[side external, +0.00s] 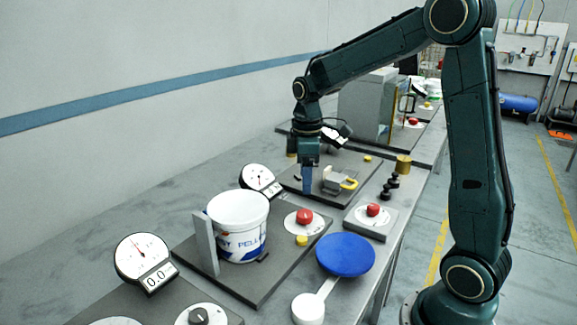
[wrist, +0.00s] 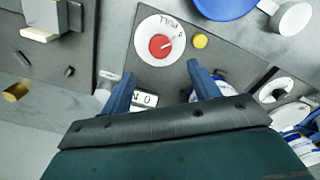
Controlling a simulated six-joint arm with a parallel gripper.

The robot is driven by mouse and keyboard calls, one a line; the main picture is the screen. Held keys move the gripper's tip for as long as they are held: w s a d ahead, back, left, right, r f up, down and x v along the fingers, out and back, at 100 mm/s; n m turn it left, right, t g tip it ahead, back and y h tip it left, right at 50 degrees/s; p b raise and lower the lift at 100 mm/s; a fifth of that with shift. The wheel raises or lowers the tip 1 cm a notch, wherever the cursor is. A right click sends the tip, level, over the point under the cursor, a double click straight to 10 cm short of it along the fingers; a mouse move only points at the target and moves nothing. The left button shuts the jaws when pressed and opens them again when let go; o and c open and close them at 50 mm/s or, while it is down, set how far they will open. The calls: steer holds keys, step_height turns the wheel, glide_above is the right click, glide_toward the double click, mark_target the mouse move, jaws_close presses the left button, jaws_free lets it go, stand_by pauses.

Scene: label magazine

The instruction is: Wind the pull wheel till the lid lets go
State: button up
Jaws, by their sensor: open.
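The pull wheel is a red knob on a white disc marked PULL; it shows in the wrist view (wrist: 160,47) and the side view (side external: 304,216). A yellow button (wrist: 199,41) sits beside it. A white tub (side external: 238,245) with blue print stands on the same dark board. A blue round disc (side external: 346,253) with a white arm lies near the front; I cannot tell whether it is the lid. My gripper (side external: 307,190) points down, open and empty, apart from the wheel. In the wrist view its two fingers (wrist: 163,85) straddle a spot below the wheel.
A round gauge with a counter (side external: 258,178) stands behind the tub, another (side external: 141,257) at front left. A grey upright (side external: 205,245) stands beside the tub. A second red knob (side external: 373,210) sits to the right. A board with a yellow-handled latch (side external: 340,182) lies beyond.

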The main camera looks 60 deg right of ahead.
mark_target(305, 213)
step_height(305, 213, down, 11)
steer(key=shift+r, duration=0.2)
stand_by(0.3)
steer(key=c, duration=1)
